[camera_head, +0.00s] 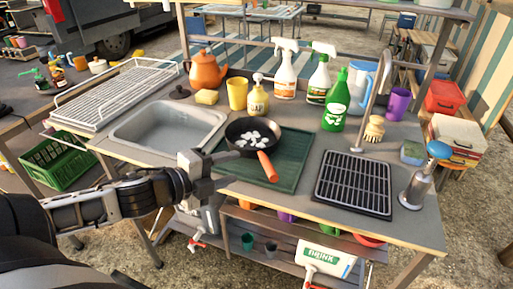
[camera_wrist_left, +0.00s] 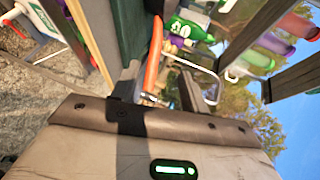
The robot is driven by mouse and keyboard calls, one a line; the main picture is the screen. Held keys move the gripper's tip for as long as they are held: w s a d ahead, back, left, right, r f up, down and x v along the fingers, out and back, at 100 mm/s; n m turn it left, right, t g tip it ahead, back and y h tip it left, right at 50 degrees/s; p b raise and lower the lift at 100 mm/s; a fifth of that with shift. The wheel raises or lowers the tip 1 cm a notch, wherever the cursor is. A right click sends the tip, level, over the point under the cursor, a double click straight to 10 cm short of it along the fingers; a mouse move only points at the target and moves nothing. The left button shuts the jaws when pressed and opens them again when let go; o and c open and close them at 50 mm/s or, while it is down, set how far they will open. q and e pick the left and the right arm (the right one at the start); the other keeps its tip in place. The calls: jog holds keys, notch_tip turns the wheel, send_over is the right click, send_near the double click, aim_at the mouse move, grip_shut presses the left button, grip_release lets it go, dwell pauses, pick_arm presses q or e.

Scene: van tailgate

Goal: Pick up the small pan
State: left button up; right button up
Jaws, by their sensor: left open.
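The small black pan (camera_head: 238,131) sits on a dark green ribbed tray (camera_head: 291,165) in the middle of the counter. Several white pieces lie in it. Its orange handle (camera_head: 267,166) points toward me. My left gripper (camera_head: 231,168) is open at the counter's front edge, left of the handle and apart from it, with nothing held. In the left wrist view, the orange handle (camera_wrist_left: 153,55) shows beyond the open left gripper (camera_wrist_left: 170,82), nearer the left finger. My right gripper is not in view.
A sink (camera_head: 168,125) lies left of the tray. A yellow cup (camera_head: 237,94), a soap dispenser (camera_head: 257,97) and spray bottles (camera_head: 286,70) stand behind the pan. A black drying grid (camera_head: 353,183) and a faucet (camera_head: 373,85) are on the right.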

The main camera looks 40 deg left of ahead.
aim_at(261, 160)
pick_arm(q)
jog(key=x, duration=0.6)
jog(key=shift+w+f+b, duration=0.1)
jog(key=shift+w+b, duration=0.1)
jog(key=shift+b, duration=0.2)
jog(key=shift+f+x, duration=0.2)
jog(key=shift+x, duration=1.1)
jog(key=shift+f+x, duration=0.2)
jog(key=shift+x, duration=1.15)
jog(key=shift+s+d, duration=0.1)
jog(key=shift+s, duration=0.05)
jog(key=shift+r, duration=0.1)
grip_shut()
